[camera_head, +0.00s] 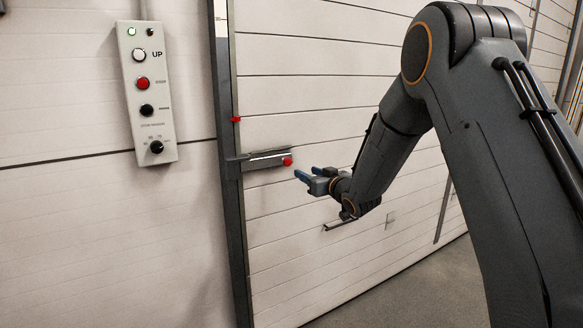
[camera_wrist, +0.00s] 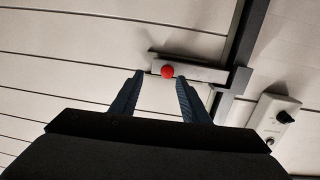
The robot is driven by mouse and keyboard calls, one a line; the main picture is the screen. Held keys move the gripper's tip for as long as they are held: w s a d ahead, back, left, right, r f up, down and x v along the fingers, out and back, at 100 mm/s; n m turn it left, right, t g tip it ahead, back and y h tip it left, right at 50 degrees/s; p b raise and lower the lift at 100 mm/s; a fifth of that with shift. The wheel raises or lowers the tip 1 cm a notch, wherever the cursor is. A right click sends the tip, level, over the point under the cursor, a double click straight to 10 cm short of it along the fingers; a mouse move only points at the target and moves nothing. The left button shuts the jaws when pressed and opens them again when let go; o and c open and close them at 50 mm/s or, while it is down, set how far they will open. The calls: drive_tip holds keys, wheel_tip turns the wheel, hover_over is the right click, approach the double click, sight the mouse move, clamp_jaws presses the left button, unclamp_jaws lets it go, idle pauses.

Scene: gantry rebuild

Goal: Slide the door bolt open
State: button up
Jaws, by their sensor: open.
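The door bolt (camera_head: 264,160) is a grey metal bar lying level across the edge of the white panelled door, with a red knob (camera_head: 287,161) at its right end. Its left end meets the dark upright door post. My gripper (camera_head: 301,176) is open and empty, just right of the knob and slightly below it, with its blue fingers pointing toward it. In the wrist view the bolt (camera_wrist: 196,72) and its red knob (camera_wrist: 167,71) show beyond the fingertips. The knob lies ahead of the gap between the two open fingers (camera_wrist: 159,76). No contact shows.
A control box (camera_head: 147,92) with buttons and an "UP" label hangs on the wall left of the dark post (camera_head: 230,200). A small red piece (camera_head: 236,119) sits on the post above the bolt. A dark handle (camera_head: 340,224) is on the door below my gripper. Grey floor is free at lower right.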

sight(289, 162)
drive_tip(key=shift+n+y, duration=0.3)
drive_tip(key=shift+y, duration=0.3)
drive_tip(key=x, duration=0.6)
drive_tip(key=a+r+p+x, duration=0.1)
drive_tip(key=x, duration=0.2)
drive_tip(key=shift+s+a, duration=0.1)
drive_tip(key=shift+s, duration=0.1)
clamp_jaws()
